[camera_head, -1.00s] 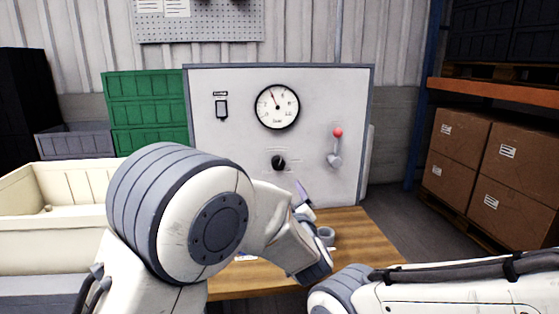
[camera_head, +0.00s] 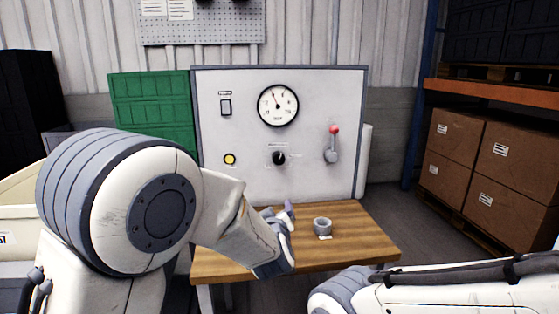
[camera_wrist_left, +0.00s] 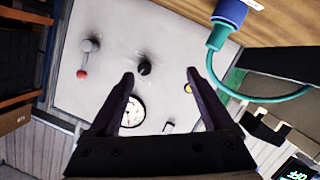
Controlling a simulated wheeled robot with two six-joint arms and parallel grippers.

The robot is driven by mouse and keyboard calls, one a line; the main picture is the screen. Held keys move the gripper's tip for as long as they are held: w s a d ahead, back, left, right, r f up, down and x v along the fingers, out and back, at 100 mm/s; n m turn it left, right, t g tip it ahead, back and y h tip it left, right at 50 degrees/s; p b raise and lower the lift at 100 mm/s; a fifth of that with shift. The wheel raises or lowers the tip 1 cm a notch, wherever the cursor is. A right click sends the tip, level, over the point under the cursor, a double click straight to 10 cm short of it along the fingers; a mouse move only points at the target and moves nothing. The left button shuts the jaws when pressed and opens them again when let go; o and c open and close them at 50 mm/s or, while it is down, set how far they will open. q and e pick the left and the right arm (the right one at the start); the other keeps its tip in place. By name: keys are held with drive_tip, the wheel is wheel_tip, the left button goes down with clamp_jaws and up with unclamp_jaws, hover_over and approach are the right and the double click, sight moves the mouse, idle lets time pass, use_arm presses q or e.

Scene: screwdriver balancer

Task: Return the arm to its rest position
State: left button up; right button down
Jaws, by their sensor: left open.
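My left arm comes in from the left in the head view, and its gripper (camera_head: 288,212) is partly hidden behind its own wrist, above the wooden table. In the left wrist view the left gripper (camera_wrist_left: 160,76) is open, its two dark fingers apart with nothing between them. Past the fingers stands the grey panel (camera_wrist_left: 190,38), apart from them. My right arm lies across the lower right of the head view; its gripper does not show.
The panel (camera_head: 215,180) has a gauge (camera_head: 278,105), black knob (camera_head: 279,158), yellow button (camera_head: 230,159) and red-tipped lever (camera_head: 333,145). A grey ring-shaped holder (camera_head: 322,226) stands on the table (camera_head: 360,245). A blue tool (camera_wrist_left: 229,14) with a teal cable shows in the wrist view.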

use_arm(q)
drive_tip(key=s+a+f+m+g, duration=0.2)
drive_tip(key=s+a+f+g, duration=0.3)
drive_tip(key=s, duration=0.4)
drive_tip(key=s+a+f+m+g, duration=0.25)
drive_tip(key=s+a+f, duration=0.25)
drive_tip(key=s+a, duration=0.25)
drive_tip(key=s+a+f+m+g, duration=0.1)
drive_tip(key=s+a+f+g, duration=0.35)
drive_tip(key=s, duration=0.45)
drive_tip(key=s+d+r+m+g+h, duration=0.1)
drive_tip(key=s+d+r+m+g, duration=0.2)
drive_tip(key=s+d, duration=0.35)
drive_tip(key=s+d+r+m, duration=0.3)
drive_tip(key=s+d+m, duration=0.2)
drive_tip(key=s+d, duration=0.15)
wheel_tip(320, 180, up, 15)
drive_tip(key=p, duration=1.5)
drive_tip(key=shift+s+d, duration=0.2)
drive_tip(key=shift+n, duration=0.25)
idle(1.5)
